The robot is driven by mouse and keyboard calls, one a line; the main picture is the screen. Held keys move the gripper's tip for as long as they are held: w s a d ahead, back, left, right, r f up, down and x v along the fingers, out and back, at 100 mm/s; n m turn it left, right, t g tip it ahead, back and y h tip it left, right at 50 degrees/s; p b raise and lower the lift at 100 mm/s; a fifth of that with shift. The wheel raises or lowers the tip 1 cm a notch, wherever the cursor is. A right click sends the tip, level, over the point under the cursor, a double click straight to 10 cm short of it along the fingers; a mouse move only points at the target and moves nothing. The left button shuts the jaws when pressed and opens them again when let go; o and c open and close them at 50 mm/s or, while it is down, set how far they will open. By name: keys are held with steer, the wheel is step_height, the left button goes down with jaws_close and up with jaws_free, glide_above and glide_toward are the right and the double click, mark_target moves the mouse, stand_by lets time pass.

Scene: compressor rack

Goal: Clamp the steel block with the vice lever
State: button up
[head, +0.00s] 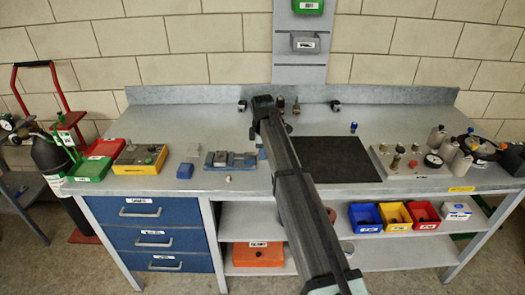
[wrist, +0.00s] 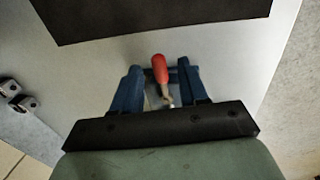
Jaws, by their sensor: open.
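The blue-and-grey vice (head: 243,160) lies on the bench left of my arm. A grey block, apparently the steel block (head: 220,157), sits at its left part; whether the jaws touch it is too small to tell. My gripper (wrist: 158,66) is open, with its two blue fingers either side of a red-handled lever (wrist: 160,68). The lever's pale shaft runs down between the fingers; whether they touch the handle cannot be told. In the head view my arm hides the lever and most of my gripper, leaving a blue bit beside the vice's right end.
A black mat (head: 333,159) lies right of my arm. A blue block (head: 185,171) and a yellow box (head: 140,158) stand left of the vice. The bench behind the vice is mostly clear.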

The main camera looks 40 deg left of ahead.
steer(key=shift+f, duration=0.2)
steer(key=shift+c, duration=0.2)
jaws_close()
